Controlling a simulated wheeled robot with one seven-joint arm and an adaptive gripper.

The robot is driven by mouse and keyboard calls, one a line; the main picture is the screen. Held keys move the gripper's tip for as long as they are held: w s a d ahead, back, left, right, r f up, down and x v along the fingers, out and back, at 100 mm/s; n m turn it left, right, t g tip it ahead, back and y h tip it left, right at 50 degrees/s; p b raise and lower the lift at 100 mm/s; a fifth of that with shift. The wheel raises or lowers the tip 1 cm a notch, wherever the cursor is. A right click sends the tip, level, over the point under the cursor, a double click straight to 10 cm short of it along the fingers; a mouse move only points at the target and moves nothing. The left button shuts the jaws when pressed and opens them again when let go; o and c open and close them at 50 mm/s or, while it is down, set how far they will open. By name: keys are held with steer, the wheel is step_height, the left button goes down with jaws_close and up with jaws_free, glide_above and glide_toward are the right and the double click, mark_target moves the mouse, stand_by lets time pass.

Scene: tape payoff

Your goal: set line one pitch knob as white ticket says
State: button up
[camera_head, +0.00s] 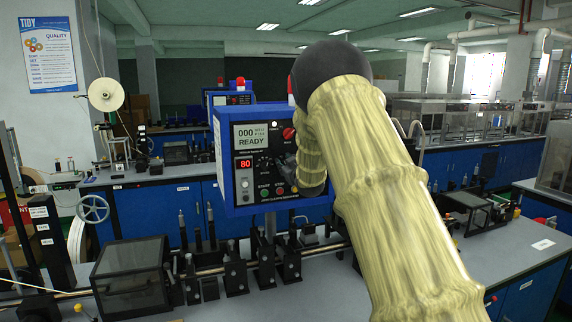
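A blue control box (228,172) stands on a post above the bench at picture centre. Its screen (252,142) reads "000" and "READY". A small red display (243,163) reads "80". A dark dial (263,164) sits right of that display, and a red knob (288,133) is at the upper right. I cannot tell which is the pitch knob. My gripper (284,166) is at the panel's right side, mostly hidden by my covered arm; its fingers and any contact are unclear. A small white paper (543,244) lies on the right bench; its text is unreadable.
A clear-lidded dark box (130,278) and a row of black fixtures on a rail (236,270) stand on the front bench (330,290). A white reel (92,208) is at left. Other blue benches with machines fill the background.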

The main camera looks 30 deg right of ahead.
steer(key=c, duration=0.7)
steer(key=shift+f+n+b, duration=0.15)
steer(key=shift+n+b, duration=0.15)
steer(key=shift+b, duration=0.3)
steer(key=n+b, duration=0.4)
steer(key=b, duration=0.1)
steer(key=n+b, duration=0.4)
steer(key=b, duration=0.1)
steer(key=shift+a+f, duration=0.2)
steer(key=shift+n, duration=0.3)
steer(key=o, duration=0.7)
